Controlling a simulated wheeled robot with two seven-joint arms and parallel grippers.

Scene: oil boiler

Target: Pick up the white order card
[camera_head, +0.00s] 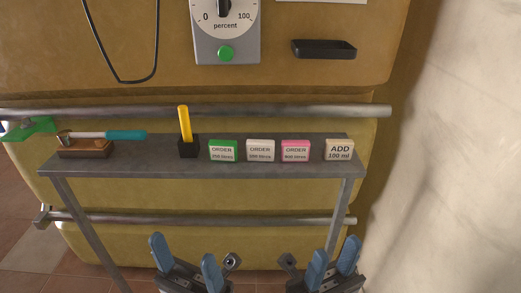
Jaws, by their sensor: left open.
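The white order card (260,150) stands on the narrow grey shelf (110,163), between a green order card (223,151) and a pink order card (296,151). It is upright, with its printed face towards me. My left gripper (186,261) is at the bottom of the head view, below and in front of the shelf, with its blue fingers apart and nothing between them. My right gripper (333,262) is at the bottom right, also below the shelf, with its blue fingers apart and empty. Neither gripper touches the card.
A cream "ADD 100 ml" card (340,150) stands at the shelf's right end. A black holder (188,149) with a yellow stick and a brown block (84,149) with a teal-handled tool stand left. A metal rail (250,111) runs behind. A pale wall (455,150) bounds the right.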

